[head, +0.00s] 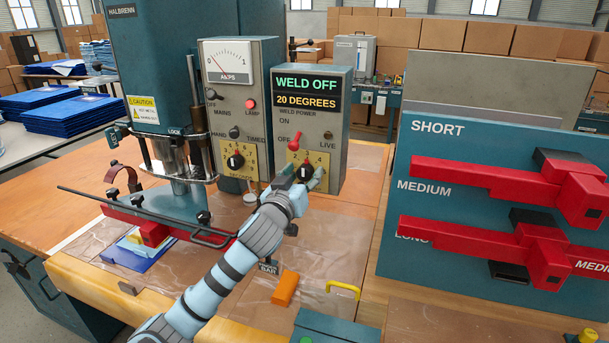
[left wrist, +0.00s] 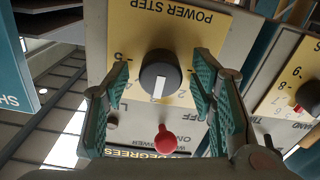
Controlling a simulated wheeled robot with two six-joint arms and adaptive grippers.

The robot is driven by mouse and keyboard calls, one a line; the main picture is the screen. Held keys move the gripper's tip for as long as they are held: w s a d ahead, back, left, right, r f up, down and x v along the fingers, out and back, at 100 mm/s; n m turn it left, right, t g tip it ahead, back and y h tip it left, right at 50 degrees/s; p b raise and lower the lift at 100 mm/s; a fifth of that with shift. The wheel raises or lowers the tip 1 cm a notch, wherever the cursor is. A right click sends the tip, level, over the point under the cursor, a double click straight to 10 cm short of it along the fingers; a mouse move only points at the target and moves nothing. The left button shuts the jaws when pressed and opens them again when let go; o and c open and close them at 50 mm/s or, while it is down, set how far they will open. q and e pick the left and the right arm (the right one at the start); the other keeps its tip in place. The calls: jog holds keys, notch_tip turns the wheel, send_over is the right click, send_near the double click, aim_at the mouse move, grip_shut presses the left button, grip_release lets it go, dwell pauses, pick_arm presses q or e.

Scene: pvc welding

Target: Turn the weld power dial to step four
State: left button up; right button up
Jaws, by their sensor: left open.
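The weld power dial (head: 305,172) is a black round knob on a yellow "POWER STEP" plate, on the front of the grey weld box (head: 332,120). In the left wrist view, which is upside down, the dial (left wrist: 160,76) shows a white mark pointing towards the red lever knob, with a little tilt at most. My left gripper (head: 303,180) is open, its green-padded fingers (left wrist: 163,66) on either side of the dial with gaps visible. The fingers hide some step numbers. The display reads "WELD OFF" and "20 DEGREES". My right gripper is not in view.
A red-knobbed lever (head: 293,143) stands just above the dial; it also shows in the left wrist view (left wrist: 165,138). A second dial (head: 235,161) is on the meter box to the left. A press stands further left. A rack of red tools (head: 498,185) is at right.

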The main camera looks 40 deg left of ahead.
pick_arm(q)
jog(key=shift+w+a, duration=0.1)
jog(key=shift+w, duration=0.1)
jog(key=shift+c, duration=0.3)
jog(key=c, duration=1.1)
